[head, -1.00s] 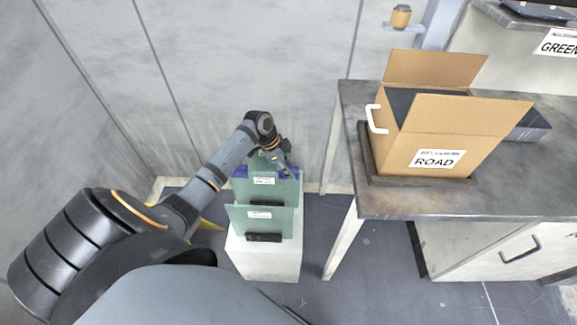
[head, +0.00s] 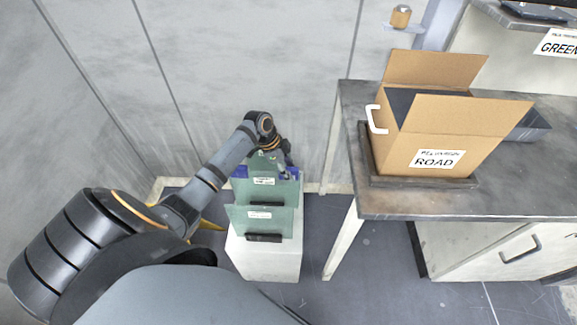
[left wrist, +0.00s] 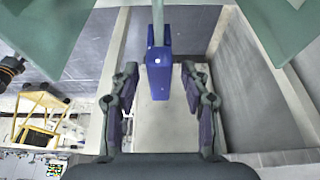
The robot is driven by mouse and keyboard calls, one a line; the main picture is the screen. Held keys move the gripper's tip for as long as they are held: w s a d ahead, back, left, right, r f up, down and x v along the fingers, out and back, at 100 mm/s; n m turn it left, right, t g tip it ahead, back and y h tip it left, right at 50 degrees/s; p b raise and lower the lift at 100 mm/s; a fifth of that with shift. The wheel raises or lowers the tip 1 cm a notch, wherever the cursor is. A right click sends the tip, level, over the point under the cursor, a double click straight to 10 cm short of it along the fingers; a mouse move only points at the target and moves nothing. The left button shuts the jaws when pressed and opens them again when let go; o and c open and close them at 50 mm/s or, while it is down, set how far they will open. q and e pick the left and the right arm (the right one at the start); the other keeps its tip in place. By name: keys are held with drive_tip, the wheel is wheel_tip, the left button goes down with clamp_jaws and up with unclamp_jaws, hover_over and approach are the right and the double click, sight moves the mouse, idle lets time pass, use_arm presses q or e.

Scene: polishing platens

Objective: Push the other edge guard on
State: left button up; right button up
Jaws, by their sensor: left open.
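Two green platens stand upright on a white pedestal (head: 268,262), a rear one (head: 283,192) and a front one (head: 262,222), each with a white label. Blue edge guard material shows at the rear, at the left (head: 239,172) and partly behind my gripper at the right. My left gripper (head: 282,158) is above the rear right side. In the left wrist view my left gripper (left wrist: 160,102) is open, with a blue edge guard (left wrist: 158,78) between and beyond its fingers. The guard sits on the end of a thin upright plate (left wrist: 158,18).
A metal table (head: 400,205) stands to the right with an open cardboard box (head: 395,150) marked ROAD in a dark tray (head: 420,182). A wall panel rises close behind the pedestal. A yellow frame (left wrist: 40,110) shows at left in the left wrist view.

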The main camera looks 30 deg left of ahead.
use_arm(q)
drive_tip(key=v, duration=1.2)
drive_tip(key=shift+s, duration=0.1)
idle(0.4)
